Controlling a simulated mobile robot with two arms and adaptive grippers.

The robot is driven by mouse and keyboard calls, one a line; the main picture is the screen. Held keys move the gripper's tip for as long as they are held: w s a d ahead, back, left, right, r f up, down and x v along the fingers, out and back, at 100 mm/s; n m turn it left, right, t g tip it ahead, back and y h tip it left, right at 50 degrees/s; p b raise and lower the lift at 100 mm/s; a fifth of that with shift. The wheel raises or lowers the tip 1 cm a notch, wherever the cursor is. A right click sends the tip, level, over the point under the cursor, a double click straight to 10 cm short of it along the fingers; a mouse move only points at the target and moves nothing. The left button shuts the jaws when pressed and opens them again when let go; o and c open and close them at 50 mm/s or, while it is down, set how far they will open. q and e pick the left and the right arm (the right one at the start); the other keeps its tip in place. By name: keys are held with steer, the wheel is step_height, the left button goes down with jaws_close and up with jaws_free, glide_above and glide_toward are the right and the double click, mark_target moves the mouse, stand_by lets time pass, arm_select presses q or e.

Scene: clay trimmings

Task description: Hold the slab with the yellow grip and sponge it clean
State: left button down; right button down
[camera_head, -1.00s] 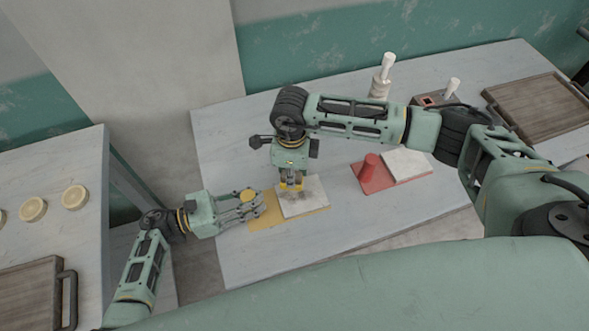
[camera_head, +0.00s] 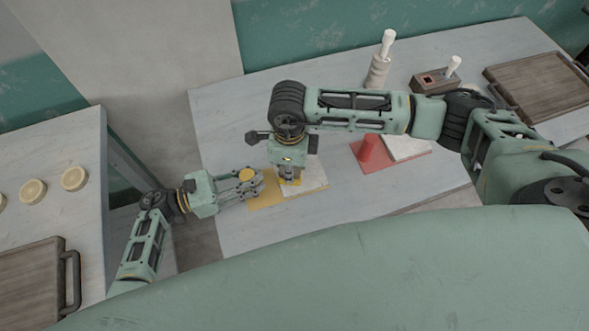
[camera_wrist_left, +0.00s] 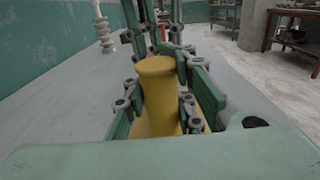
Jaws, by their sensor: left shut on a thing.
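A pale slab (camera_head: 316,174) lies on a yellow board (camera_head: 264,200) on the table. The board's upright yellow grip (camera_head: 246,174) is at its left end. My left gripper (camera_head: 252,186) is shut around this grip; the left wrist view shows the yellow post (camera_wrist_left: 158,95) between its fingers. My right gripper (camera_head: 290,178) points down over the left part of the slab and hides some of it. Yellow shows at its fingertips, but I cannot tell whether this is a sponge or part of the fingers, nor whether they touch the slab.
A red board with a red grip (camera_head: 371,150) and another pale slab (camera_head: 405,147) lie to the right. Behind are a white-handled tool (camera_head: 387,48), a brown block (camera_head: 430,82) and a wooden tray (camera_head: 537,84). The table front is clear.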

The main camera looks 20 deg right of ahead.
steer(key=shift+w+d, duration=0.1)
steer(key=shift+w, duration=2.7)
step_height(320, 180, up, 8)
steer(key=shift+s+r, duration=0.1)
arm_select(q)
steer(key=c, duration=1.4)
jaws_free()
steer(key=shift+o, duration=0.2)
steer(key=shift+a, duration=0.1)
steer(key=a, duration=0.7)
steer(key=shift+w+a, duration=0.1)
